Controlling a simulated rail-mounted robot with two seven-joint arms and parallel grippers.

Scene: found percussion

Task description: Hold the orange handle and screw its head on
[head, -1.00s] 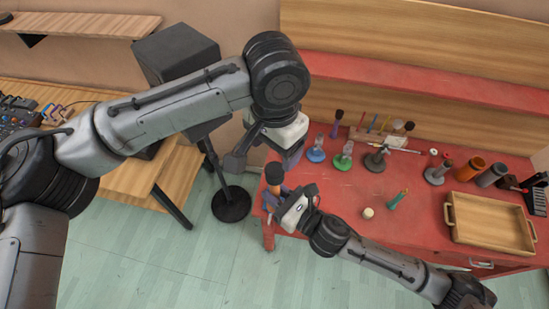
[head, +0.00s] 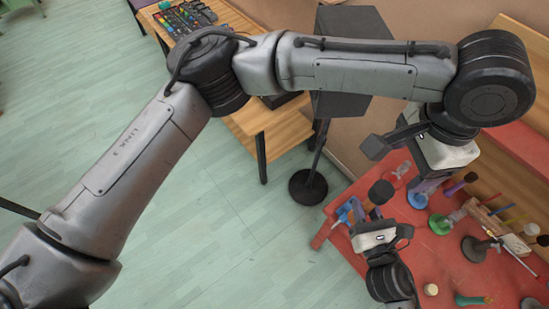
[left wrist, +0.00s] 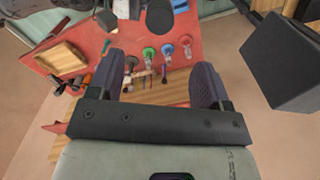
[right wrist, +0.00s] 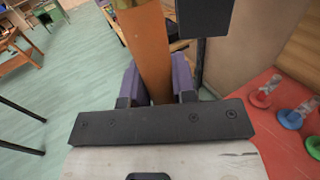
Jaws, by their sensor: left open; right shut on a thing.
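My right gripper (head: 352,212) is shut on the orange handle (right wrist: 152,50), which stands between its fingers in the right wrist view. In the head view a dark round head (head: 381,192) shows at the top end of the handle. I cannot tell how tightly it sits there. Most of the handle is hidden in the head view. My left gripper (head: 420,194) is open and empty, up and to the right of the dark head. In the left wrist view its fingers (left wrist: 167,92) are apart with nothing between them.
The red table (head: 440,250) lies below both grippers, with blue, green and dark stands (head: 440,224) and a purple-handled mallet (head: 460,183) to the right. A black box on a stand (head: 350,60) is behind my left arm. Clear floor lies left.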

